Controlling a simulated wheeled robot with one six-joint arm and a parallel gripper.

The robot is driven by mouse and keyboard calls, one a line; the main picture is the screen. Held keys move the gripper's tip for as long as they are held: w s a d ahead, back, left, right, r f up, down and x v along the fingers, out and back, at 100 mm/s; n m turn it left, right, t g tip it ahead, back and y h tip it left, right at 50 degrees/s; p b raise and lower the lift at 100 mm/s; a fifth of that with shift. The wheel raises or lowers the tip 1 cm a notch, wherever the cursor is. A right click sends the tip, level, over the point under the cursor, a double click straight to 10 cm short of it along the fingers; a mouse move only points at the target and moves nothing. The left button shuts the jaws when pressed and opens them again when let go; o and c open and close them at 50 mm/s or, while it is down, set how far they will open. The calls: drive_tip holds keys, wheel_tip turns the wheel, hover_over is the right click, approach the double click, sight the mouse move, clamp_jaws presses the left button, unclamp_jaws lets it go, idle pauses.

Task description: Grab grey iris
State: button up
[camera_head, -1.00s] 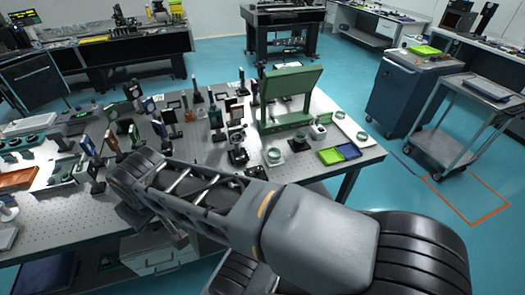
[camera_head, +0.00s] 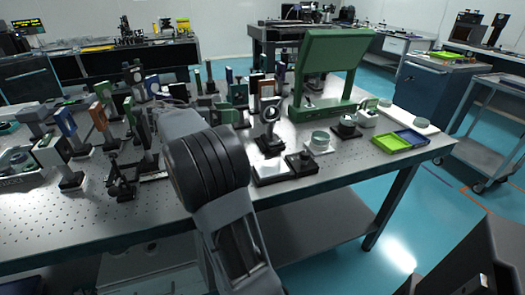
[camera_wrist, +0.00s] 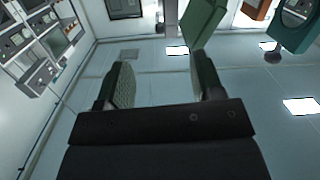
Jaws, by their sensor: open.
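A dark mount with a round ring (camera_head: 271,113) stands upright on a post on the optical table, right of my arm in the head view. It may be the grey iris; I cannot tell for sure. My gripper (camera_wrist: 160,66) is open in the wrist view, with nothing between its two pads. In the head view my arm's thick black joint and grey link hide part of the table, and the fingers cannot be made out clearly. The ring mount is apart from my arm.
Several upright optics crowd the table (camera_head: 330,172) left of and behind my arm. A large green stand (camera_head: 328,68) rises at the back right. A green and blue tray (camera_head: 399,140) lies near the right edge. The front strip of the table is mostly bare.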

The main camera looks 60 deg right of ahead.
sight(261, 107)
drive_tip(key=shift+m+g+h, duration=0.3)
drive_tip(key=shift+m+g, duration=0.2)
drive_tip(key=shift+m, duration=0.4)
drive_tip(key=x, duration=0.5)
drive_tip(key=w+d+b+x, duration=0.1)
drive_tip(key=x, duration=0.2)
drive_tip(key=shift+w+a+f, duration=0.1)
drive_tip(key=shift+w+f, duration=0.05)
drive_tip(key=shift+f, duration=0.25)
drive_tip(key=shift+x, duration=3.05)
drive_tip(key=shift+f, duration=0.15)
clamp_jaws()
